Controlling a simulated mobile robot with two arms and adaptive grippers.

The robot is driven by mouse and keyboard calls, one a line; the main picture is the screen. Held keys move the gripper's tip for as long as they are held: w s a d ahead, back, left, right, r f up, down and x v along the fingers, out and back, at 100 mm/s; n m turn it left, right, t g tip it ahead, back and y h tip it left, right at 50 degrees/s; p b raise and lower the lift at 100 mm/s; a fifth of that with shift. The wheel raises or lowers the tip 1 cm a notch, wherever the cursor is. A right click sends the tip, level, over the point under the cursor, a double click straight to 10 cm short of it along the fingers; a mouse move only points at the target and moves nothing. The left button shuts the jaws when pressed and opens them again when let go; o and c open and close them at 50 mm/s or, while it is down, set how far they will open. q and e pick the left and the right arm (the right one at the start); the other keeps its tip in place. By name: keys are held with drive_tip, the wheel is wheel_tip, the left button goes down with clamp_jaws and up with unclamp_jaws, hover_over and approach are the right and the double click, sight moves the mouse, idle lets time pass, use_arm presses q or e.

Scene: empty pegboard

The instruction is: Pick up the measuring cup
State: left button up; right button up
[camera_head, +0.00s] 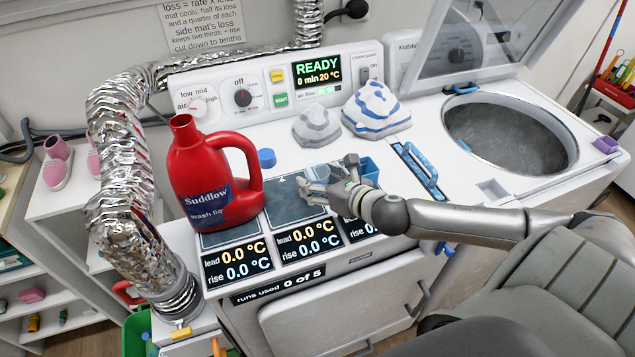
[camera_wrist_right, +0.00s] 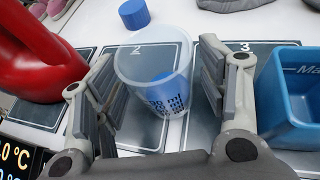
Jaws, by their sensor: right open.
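The measuring cup (camera_wrist_right: 150,65) is a clear, frosted cup with dark printed markings and blue showing low in it. In the right wrist view it stands upright on the dark mat marked 2 (camera_wrist_right: 115,125). My right gripper (camera_wrist_right: 158,100) is open, with one finger on each side of the cup. In the head view my right gripper (camera_head: 330,190) is over the middle mat and largely hides the cup. My left gripper is not in view.
A red detergent jug (camera_head: 205,170) stands left of the gripper. A blue tub (camera_wrist_right: 290,100) stands close on the right, on mat 3. A blue cap (camera_head: 266,158) lies behind. Two folded cloths, grey (camera_head: 316,128) and blue-white (camera_head: 376,112), lie farther back.

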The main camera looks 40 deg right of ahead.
sight(312, 177)
drive_tip(key=p+x, duration=0.1)
drive_tip(key=x, duration=0.2)
drive_tip(key=shift+w+d+f, duration=0.1)
drive_tip(key=shift+w+d, duration=0.05)
drive_tip(key=shift+w, duration=0.05)
drive_tip(key=shift+w+f, duration=0.35)
drive_tip(key=shift+w, duration=0.1)
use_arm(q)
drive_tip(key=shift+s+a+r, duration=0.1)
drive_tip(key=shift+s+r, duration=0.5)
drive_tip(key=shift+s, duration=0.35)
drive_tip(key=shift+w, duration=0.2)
use_arm(e)
drive_tip(key=c, duration=1)
